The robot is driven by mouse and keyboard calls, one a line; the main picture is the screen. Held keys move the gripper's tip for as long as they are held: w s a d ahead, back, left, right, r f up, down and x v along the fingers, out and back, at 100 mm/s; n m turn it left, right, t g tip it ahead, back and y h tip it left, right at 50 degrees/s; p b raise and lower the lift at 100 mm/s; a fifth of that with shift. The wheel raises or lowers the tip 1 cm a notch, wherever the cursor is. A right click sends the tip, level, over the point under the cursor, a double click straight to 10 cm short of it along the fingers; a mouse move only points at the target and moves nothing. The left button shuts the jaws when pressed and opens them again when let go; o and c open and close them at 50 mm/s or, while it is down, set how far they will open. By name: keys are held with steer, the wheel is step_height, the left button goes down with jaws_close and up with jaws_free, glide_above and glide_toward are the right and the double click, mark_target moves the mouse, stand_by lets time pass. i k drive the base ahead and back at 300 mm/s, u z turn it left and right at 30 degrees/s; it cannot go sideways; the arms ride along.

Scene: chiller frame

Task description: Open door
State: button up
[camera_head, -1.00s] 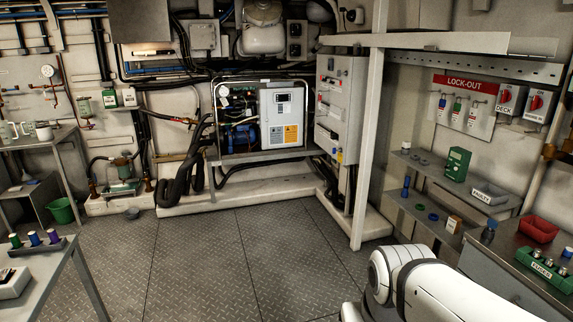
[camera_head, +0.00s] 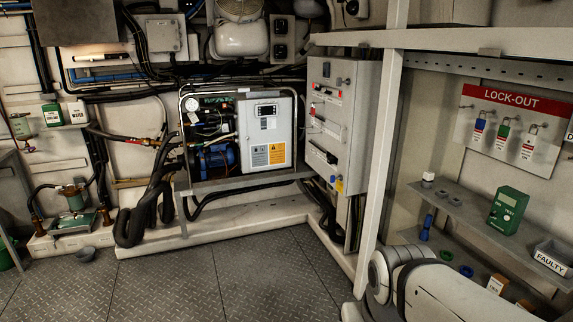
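A tall light-grey electrical cabinet (camera_head: 343,115) stands right of centre, its door shut, with a dark handle, switches and small labels on its front. To its left, a chiller unit in a metal frame (camera_head: 184,140) has a grey panel door (camera_head: 266,137) with a small display and orange and white labels. This panel looks shut, and pump parts show open to its left. Which door the task means cannot be told. A white part of my own arm shows at the bottom right, well in front of the cabinet. My gripper is not in view.
A white upright post (camera_head: 380,150) stands right of the cabinet. Shelves (camera_head: 462,212) with a green meter (camera_head: 507,210) and a FAULTY bin (camera_head: 552,257) line the right wall, below a LOCK-OUT board (camera_head: 510,125). The metal floor (camera_head: 220,285) ahead is clear; a low white plinth (camera_head: 215,232) edges it.

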mark_target(335, 137)
steer(key=z, duration=0.05)
steer(key=i, duration=3.25)
